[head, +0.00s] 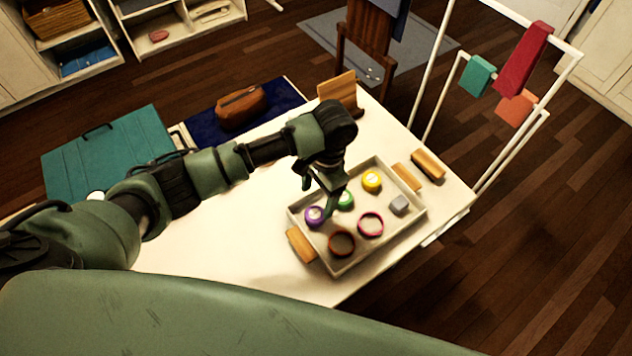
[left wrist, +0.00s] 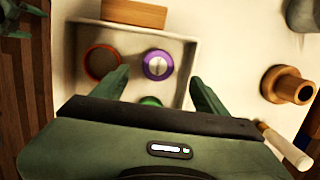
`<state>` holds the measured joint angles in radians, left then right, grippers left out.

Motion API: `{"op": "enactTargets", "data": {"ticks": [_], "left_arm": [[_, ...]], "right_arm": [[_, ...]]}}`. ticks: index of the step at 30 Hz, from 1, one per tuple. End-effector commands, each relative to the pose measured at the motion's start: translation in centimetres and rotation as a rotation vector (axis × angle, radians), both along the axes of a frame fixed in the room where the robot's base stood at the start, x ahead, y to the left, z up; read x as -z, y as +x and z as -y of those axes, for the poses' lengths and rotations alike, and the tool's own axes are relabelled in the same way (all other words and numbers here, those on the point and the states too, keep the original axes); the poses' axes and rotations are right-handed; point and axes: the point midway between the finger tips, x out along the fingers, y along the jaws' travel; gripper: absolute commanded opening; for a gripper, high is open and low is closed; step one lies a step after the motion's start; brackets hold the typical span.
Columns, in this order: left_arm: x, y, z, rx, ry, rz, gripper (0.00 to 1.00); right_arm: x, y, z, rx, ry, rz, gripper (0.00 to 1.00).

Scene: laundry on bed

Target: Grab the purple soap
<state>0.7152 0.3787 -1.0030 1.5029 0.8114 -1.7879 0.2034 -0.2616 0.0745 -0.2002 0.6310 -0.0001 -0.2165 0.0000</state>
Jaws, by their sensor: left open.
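The purple soap (head: 314,216) is a small round piece with a pale top. It lies in the shallow tray (head: 384,245) at its left side. It also shows in the left wrist view (left wrist: 158,64), ahead of the fingers and between their lines. My left gripper (head: 328,200) is over the tray, close to the purple soap, with its fingers apart and nothing between them. In the left wrist view its fingertips (left wrist: 157,80) point toward the soap.
The tray also holds green (head: 345,200) and yellow (head: 372,181) round pieces, brown (head: 341,243) and pink-red (head: 370,225) rings, and a grey block (head: 399,204). Wooden brushes (head: 301,245) lie beside it. A white rack with hanging cloths (head: 523,60) stands at the right.

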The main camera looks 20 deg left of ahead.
Motion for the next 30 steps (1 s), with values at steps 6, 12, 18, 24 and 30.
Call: {"op": "enactTargets", "data": {"ticks": [6, 12, 18, 24, 30], "left_arm": [[1.7, -0.3, -0.1, 0.001, 0.0, -0.004, 0.73], [3.9, -0.5, -0.2, 0.001, 0.001, -0.003, 0.73], [6.9, -0.6, -0.4, 0.001, 0.001, -0.003, 0.73], [7.8, -0.7, -0.4, 0.002, 0.0, 0.0, 0.73], [7.8, -0.7, -0.4, 0.002, 0.0, 0.0, 0.57]], "right_arm": [[0.0, -3.5, 0.6, 0.0, -0.008, -0.049, 0.91], [-0.6, -6.3, 1.1, -0.002, -0.015, -0.088, 0.91], [-1.1, -4.7, 0.9, -0.002, -0.013, -0.064, 0.91], [-1.3, -2.3, 0.7, -0.002, -0.01, -0.029, 0.91], [-1.2, -3.1, 0.7, -0.001, -0.009, -0.04, 0.91]]}}
